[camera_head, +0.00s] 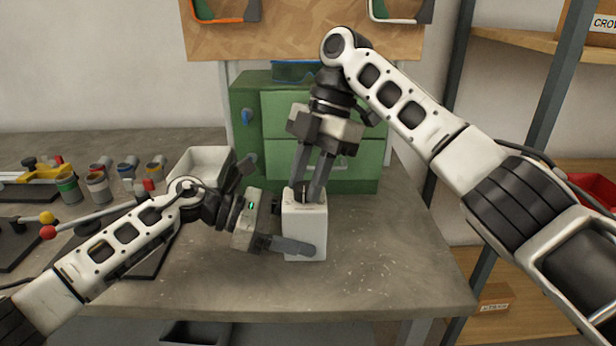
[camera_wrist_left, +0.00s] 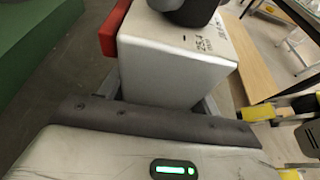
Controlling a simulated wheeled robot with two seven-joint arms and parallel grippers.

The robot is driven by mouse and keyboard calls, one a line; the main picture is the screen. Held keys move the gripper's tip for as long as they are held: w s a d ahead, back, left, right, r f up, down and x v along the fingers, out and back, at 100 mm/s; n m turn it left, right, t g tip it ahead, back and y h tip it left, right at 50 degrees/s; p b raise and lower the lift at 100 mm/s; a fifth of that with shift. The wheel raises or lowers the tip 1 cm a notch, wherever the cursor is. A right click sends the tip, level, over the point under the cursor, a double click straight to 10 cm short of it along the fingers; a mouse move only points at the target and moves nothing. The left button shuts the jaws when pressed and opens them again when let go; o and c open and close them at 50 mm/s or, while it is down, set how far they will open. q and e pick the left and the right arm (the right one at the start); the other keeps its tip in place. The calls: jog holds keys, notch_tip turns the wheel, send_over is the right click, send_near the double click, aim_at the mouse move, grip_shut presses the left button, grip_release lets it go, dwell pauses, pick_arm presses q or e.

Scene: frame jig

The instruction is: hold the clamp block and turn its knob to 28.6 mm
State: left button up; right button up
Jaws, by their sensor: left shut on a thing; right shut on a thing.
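The white clamp block (camera_head: 304,228) stands upright on the grey bench. My left gripper (camera_head: 290,228) is shut on its lower part from the left, one finger across the near face. My right gripper (camera_head: 308,194) comes down from above and is shut on the knob at the block's top, which its fingers mostly hide. In the left wrist view the block (camera_wrist_left: 165,62) sits beyond my gripper's palm, with a dark round knob (camera_wrist_left: 188,10) on top and a red part (camera_wrist_left: 112,28) at its side. Printing on its top seems to read 25.4; smaller marks are unclear.
A green drawer cabinet (camera_head: 330,128) stands close behind the block. A white bin (camera_head: 200,162), several small cans and yellow and red-tipped tools crowd the bench's left. The bench is clear to the right. A shelf rack (camera_head: 545,90) stands beyond its right edge.

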pick_arm(q)
jog(key=shift+f, duration=0.1)
pick_arm(e)
jog(key=shift+r+n, duration=0.1)
jog(key=shift+n, duration=0.4)
jog(key=o, duration=1)
jog(key=shift+v, duration=3.7)
jog(key=shift+a, duration=0.15)
pick_arm(q)
jog(key=o, duration=1.1)
jog(key=shift+c, duration=0.2)
